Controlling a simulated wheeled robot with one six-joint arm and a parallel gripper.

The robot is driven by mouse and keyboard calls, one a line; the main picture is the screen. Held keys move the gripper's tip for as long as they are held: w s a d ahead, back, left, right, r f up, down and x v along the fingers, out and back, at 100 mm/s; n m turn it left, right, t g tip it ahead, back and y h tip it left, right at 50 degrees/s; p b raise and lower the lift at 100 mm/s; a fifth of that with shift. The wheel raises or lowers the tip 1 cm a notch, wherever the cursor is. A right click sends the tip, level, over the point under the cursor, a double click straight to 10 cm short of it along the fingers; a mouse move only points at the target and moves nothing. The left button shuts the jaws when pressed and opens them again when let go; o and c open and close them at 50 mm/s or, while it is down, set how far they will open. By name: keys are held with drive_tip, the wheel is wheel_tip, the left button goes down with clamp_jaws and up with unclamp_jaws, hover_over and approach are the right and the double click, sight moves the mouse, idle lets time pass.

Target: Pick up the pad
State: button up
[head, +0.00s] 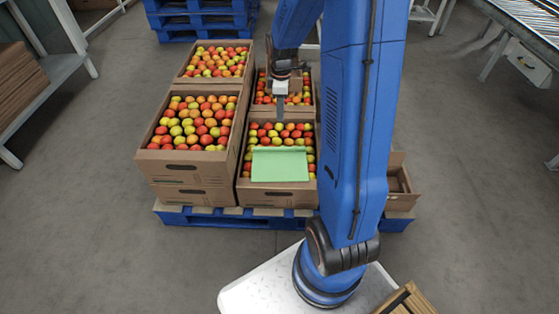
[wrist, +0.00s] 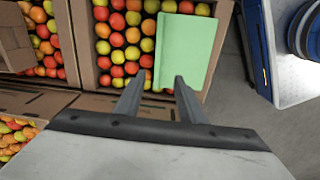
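The pad is a flat light-green sheet (head: 280,165) lying on the tomatoes at the near end of an open cardboard box (head: 277,197). It also shows in the wrist view (wrist: 187,48), upper right of centre, with a folded or raised edge along one side. My gripper (head: 281,108) is over the same box, behind the pad in the head view. In the wrist view its two fingers (wrist: 156,80) are apart with nothing between them, and their tips appear close to one edge of the pad. I cannot tell the height of the tips above it.
Boxes full of tomatoes (head: 193,165) stand left and behind on a blue pallet (head: 240,218). An open box (head: 401,190) is at the right, partly behind my arm. A metal shelf (head: 45,75) is at left, a roller conveyor (head: 525,25) at upper right.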

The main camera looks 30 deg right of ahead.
wheel_tip(320, 180, down, 2)
drive_tip(key=w+d+f, duration=0.1)
hover_over(280, 147)
drive_tip(key=shift+n, duration=0.4)
drive_tip(key=f, duration=0.8)
drive_tip(key=d+f, duration=0.1)
drive_tip(key=f, duration=0.3)
drive_tip(key=shift+s+f, duration=0.1)
drive_tip(key=f, duration=0.2)
drive_tip(key=a+f, duration=0.1)
drive_tip(key=shift+s+f, duration=0.1)
drive_tip(key=shift+f, duration=1)
clamp_jaws()
